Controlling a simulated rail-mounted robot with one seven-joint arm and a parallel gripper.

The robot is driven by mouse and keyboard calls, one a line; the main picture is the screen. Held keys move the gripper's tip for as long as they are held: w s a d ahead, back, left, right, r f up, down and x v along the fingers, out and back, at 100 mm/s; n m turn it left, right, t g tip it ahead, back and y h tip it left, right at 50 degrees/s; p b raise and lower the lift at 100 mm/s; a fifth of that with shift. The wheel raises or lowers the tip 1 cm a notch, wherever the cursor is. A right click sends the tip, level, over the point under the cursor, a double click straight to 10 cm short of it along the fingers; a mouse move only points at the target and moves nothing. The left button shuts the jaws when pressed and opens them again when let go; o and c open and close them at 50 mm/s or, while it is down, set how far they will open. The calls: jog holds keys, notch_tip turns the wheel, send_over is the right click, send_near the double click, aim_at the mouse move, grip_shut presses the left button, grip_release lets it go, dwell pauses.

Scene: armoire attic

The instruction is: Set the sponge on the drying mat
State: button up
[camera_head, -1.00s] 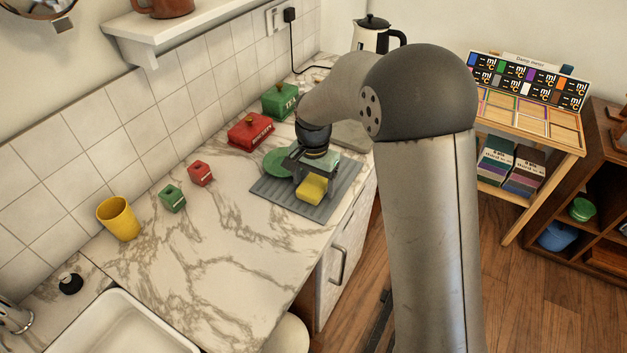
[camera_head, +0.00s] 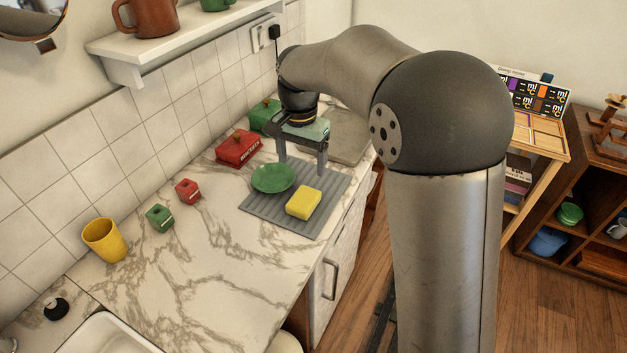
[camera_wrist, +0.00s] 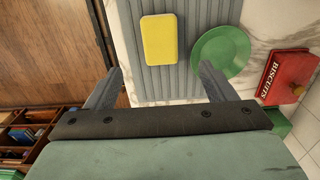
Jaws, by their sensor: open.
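The yellow sponge (camera_head: 303,202) lies flat on the grey ribbed drying mat (camera_head: 262,206), near the mat's front edge. It also shows in the wrist view (camera_wrist: 159,40), on the mat's ribs (camera_wrist: 183,84). A green plate (camera_head: 273,178) is beside it on the mat, apart from the sponge. My gripper (camera_head: 302,169) is open and empty, raised above the far part of the mat, clear of the sponge. In the wrist view its two fingers (camera_wrist: 160,83) are spread wide with nothing between them.
A red biscuits tin (camera_head: 238,148) and a green tin (camera_head: 264,114) stand behind the mat by the tiled wall. Small red (camera_head: 188,190) and green (camera_head: 160,217) boxes and a yellow cup (camera_head: 104,240) stand left. The counter's front middle is clear.

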jog(key=s+d+f+n, duration=0.1)
jog(key=s+d+n, duration=0.1)
jog(key=s+d, duration=0.3)
jog(key=s+d+f+n, duration=0.2)
jog(key=s+d, duration=0.3)
jog(key=s, duration=0.8)
jog(key=s+d+f+n, duration=0.1)
jog(key=s+d+n, duration=0.1)
jog(key=s+d, duration=0.3)
jog(key=s, duration=0.4)
jog(key=shift+d+f, duration=0.2)
jog(key=shift+d, duration=0.2)
